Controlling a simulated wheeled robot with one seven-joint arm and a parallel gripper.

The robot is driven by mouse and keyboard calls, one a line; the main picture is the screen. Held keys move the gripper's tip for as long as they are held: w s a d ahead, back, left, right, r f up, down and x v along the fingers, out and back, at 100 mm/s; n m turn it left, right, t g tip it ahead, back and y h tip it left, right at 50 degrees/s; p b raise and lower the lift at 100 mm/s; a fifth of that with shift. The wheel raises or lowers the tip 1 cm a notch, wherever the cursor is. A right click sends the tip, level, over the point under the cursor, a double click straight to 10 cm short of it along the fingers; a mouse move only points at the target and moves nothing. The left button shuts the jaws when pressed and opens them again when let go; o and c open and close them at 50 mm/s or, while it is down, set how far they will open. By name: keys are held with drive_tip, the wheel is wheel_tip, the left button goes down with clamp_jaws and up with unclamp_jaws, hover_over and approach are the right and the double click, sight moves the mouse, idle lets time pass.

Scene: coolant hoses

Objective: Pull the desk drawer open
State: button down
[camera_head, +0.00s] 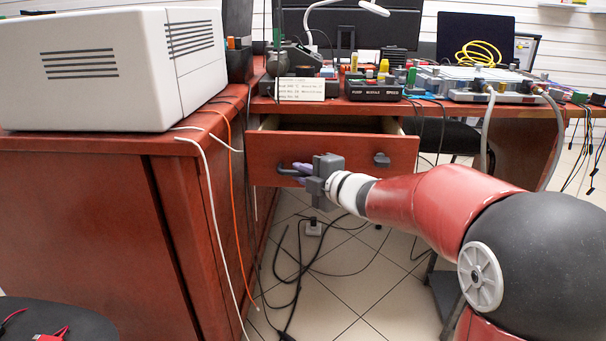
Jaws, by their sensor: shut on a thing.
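The desk drawer (345,151) is a reddish-brown wooden front below the desk top. It stands partly out, and its pale inner sides show above the front. Two dark handles sit on it: a left handle (289,171) and a right handle (381,159). My gripper (301,171) is at the left handle, with its fingers shut on it. The gripper body hides part of the drawer front, and the exact finger contact is small in view.
A large white box-shaped machine (95,70) stands on the left cabinet (80,190). Instruments and a label card (299,88) crowd the desk top. Orange and white cables hang beside the cabinet. Black cables (296,270) lie on the tiled floor below the drawer. A dark seat is at bottom left.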

drive_tip(key=c, duration=1.7)
unclamp_jaws()
drive_tip(key=v, duration=0.7)
drive_tip(key=shift+s+d+p, duration=0.25)
drive_tip(key=shift+s+p, duration=0.05)
drive_tip(key=shift+p, duration=0.1)
